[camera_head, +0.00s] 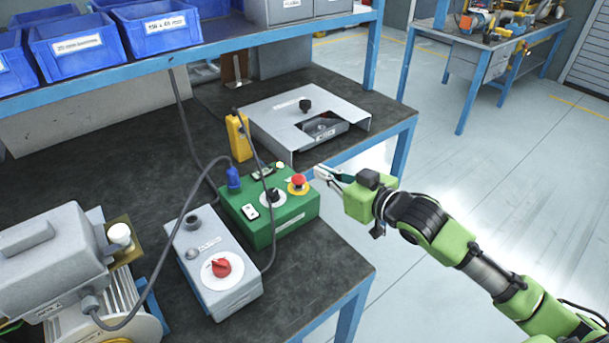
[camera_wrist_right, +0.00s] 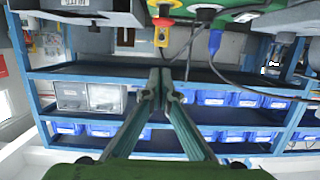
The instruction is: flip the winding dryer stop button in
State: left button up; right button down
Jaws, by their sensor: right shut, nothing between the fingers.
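The green control box (camera_head: 270,212) stands on the dark bench top. Its red stop button (camera_head: 298,181) sits on a yellow collar at the box's right end, beside a black knob (camera_head: 272,196). My right gripper (camera_head: 318,171) is shut and empty, just right of the red button, with a small gap seeming to remain. In the right wrist view its fingertips (camera_wrist_right: 167,76) lie close together. The red button (camera_wrist_right: 163,21) and the green box (camera_wrist_right: 245,14) show there at the top edge. My left gripper is not in view.
A grey box with a red knob (camera_head: 221,267) stands in front of the green box. A yellow handheld unit (camera_head: 238,137), a blue plug (camera_head: 233,178) and loose cables are close by. A grey metal cover (camera_head: 275,118) lies behind.

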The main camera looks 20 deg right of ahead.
send_over(302, 180)
jog(key=s, duration=0.1)
jog(key=f, duration=0.3)
jog(key=f+p, duration=0.1)
jog(key=shift+w+d+f, duration=0.1)
jog(key=shift+d+f, duration=0.1)
jog(key=shift+f, duration=0.65)
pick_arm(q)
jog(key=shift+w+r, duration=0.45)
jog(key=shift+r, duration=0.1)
pick_arm(e)
jog(key=shift+f, duration=0.1)
jog(key=shift+f, duration=0.95)
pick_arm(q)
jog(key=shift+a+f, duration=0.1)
pick_arm(e)
jog(key=shift+r, duration=0.1)
